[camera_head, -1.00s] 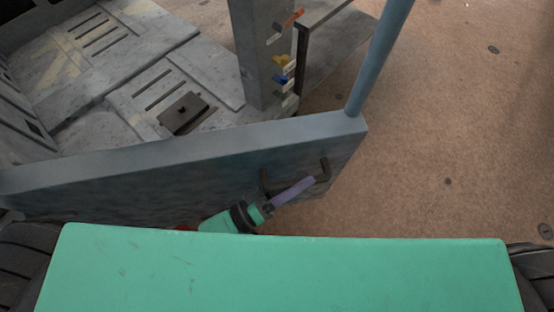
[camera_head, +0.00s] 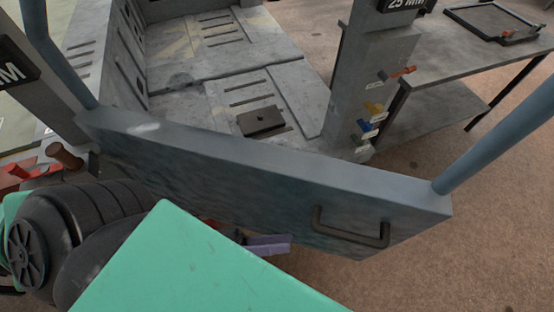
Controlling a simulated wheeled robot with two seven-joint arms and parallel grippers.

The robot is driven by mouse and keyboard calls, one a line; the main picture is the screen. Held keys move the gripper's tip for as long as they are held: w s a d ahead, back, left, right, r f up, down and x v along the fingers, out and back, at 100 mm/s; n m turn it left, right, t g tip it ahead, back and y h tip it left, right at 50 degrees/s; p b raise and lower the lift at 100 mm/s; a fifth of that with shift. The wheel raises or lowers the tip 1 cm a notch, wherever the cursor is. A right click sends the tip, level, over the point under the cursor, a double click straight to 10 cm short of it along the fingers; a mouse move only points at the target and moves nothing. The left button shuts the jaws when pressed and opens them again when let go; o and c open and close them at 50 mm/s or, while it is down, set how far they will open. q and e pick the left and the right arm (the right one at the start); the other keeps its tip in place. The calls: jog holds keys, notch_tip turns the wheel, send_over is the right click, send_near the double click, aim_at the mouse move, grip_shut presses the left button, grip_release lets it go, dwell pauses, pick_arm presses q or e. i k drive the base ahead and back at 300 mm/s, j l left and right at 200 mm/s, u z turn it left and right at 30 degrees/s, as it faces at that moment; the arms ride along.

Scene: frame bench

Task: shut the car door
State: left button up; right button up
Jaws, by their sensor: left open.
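The car door (camera_head: 230,175) is a thick grey-blue panel running from upper left to lower right. It stands open: its right end is well apart from the grey door pillar (camera_head: 365,95), with bare floor between. A dark bar handle (camera_head: 350,236) is on its near face, close to the right end. My left gripper (camera_head: 268,245) shows only in part, its lavender finger low beside the door's near face, to the left of the handle and apart from it. My green body hides the rest of it. It is open. My right gripper is out of view.
A blue post (camera_head: 500,135) rises from the door's right end and another (camera_head: 55,60) from its left. Behind the door is the car floor with a dark block (camera_head: 262,121). A grey table (camera_head: 470,55) stands at the upper right. Brown floor (camera_head: 440,280) is clear at the lower right.

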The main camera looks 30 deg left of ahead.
aim_at(355, 212)
jog(key=k, duration=0.5)
jog(key=j+u, duration=0.35)
jog(key=i+j+u, duration=0.1)
jog(key=u, duration=0.25)
